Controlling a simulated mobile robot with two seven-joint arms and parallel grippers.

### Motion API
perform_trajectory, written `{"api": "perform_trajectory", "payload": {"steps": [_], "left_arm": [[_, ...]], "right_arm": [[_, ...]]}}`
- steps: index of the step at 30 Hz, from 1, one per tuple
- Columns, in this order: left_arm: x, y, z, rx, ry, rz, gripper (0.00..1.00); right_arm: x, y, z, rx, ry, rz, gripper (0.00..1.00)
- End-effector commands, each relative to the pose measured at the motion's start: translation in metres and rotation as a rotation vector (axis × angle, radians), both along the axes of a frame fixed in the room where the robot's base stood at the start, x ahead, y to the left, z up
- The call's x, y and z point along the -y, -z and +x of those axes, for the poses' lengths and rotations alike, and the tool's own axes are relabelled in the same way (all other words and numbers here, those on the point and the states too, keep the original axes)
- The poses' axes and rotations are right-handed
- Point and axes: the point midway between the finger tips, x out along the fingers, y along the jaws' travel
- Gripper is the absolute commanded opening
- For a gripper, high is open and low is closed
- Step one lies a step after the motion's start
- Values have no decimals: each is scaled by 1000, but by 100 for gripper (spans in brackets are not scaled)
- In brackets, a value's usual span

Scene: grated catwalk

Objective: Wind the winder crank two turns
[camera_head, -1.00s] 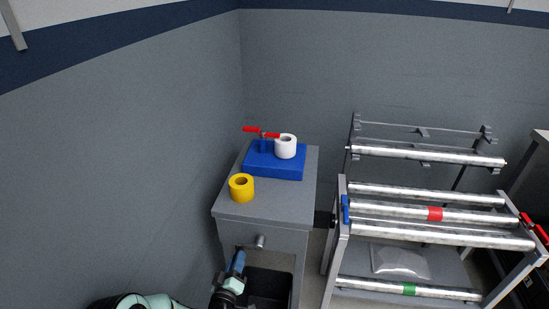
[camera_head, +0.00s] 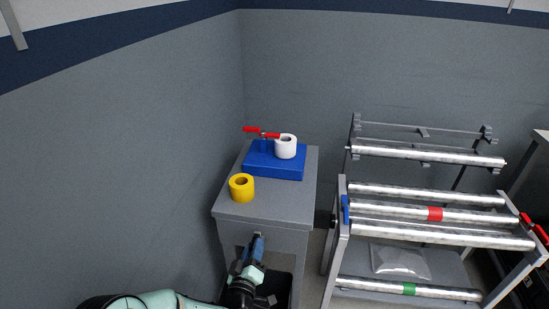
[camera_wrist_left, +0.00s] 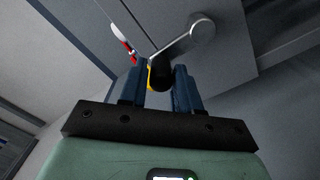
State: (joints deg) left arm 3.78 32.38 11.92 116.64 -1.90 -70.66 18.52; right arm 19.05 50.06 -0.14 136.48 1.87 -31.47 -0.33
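The winder crank is on the front of the grey cabinet (camera_head: 229,213). In the left wrist view its grey arm (camera_wrist_left: 180,42) runs from a round hub (camera_wrist_left: 202,26) down-left to a dark handle (camera_wrist_left: 162,74). That handle lies between the blue fingers of my left gripper (camera_wrist_left: 160,84), which look closed about it; a sliver of yellow shows beside it. In the head view my left gripper (camera_head: 257,246) is at the cabinet front and covers most of the crank. My right gripper is not in view.
On the cabinet top are a yellow roll (camera_head: 242,188) and a blue base (camera_head: 262,165) carrying a white roll (camera_head: 286,147) and red handles (camera_head: 262,133). A dark bin (camera_head: 284,285) sits below. A roller rack (camera_head: 341,233) stands at the right.

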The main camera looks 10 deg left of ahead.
Motion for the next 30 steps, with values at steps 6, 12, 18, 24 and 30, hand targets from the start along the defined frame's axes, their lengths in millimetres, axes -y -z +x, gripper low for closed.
{"api": "perform_trajectory", "payload": {"steps": [6,12,18,24,30], "left_arm": [[0,0,0,-1,1,0,51],[0,1,-4,-2,1,0,51],[-1,0,-24,-2,-1,1,51],[-2,1,-44,-3,0,1,51],[-3,1,-64,-3,0,1,51]], "right_arm": [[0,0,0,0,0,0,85],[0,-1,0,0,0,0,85],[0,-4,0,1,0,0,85],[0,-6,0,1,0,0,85],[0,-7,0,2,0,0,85]]}}
